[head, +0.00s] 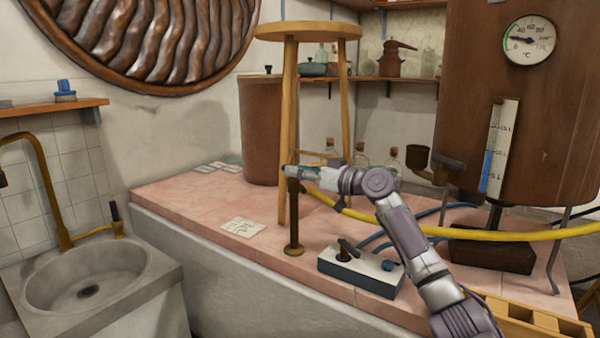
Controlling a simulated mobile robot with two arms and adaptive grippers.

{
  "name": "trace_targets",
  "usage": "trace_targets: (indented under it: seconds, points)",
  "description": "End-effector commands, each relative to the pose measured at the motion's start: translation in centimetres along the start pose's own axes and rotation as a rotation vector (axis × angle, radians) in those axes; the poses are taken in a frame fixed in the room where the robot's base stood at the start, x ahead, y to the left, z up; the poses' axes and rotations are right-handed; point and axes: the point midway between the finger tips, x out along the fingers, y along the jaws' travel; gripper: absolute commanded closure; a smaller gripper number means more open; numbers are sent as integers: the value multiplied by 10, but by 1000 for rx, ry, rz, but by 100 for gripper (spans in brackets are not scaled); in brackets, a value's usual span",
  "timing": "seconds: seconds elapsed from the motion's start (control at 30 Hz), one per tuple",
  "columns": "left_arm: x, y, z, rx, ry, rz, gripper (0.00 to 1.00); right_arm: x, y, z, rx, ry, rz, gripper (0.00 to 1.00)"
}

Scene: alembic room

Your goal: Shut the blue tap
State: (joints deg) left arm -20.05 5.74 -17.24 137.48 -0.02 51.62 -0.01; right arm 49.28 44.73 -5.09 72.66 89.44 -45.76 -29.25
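My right arm comes in from the lower right, and its gripper (293,172) is at the top of a brass standpipe (294,222), beside a leg of the wooden stool. The fingers are small and overlap the pipe top, so I cannot tell if they are open or shut, or touching it. A teal-blue patch shows at the fingertips; whether it is a tap handle or part of the gripper is unclear. A white valve block (362,270) on the tiled top bears a black lever (347,250) and a blue knob (389,265). My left gripper is not in view.
The wooden stool (309,30) stands over the pink tiled top (190,205). A yellow hose (480,233) and blue hoses run towards the copper boiler (562,110) at right. A brown cylinder (262,130) stands behind. A stone sink (85,280) is at left.

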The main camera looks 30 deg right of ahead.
Motion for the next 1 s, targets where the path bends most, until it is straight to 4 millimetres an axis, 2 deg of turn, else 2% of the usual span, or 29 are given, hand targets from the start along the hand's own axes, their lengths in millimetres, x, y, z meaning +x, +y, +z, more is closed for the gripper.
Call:
trace_targets:
  seconds: [0.17, 0.27, 0.7, 0.83, 1.0]
  points:
    - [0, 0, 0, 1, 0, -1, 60, -2, 0, 0, -1, 1, 1, 56]
    - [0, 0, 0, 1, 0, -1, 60, -11, 2, 1, 0, 0, 3, 56]
    - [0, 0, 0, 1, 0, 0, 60, -95, 0, 2, -1, -4, 2, 56]
    - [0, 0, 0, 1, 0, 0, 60, -111, 1, 2, 1, -2, 1, 56]
    - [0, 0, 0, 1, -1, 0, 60, -120, 0, 0, -1, 0, 0, 56]
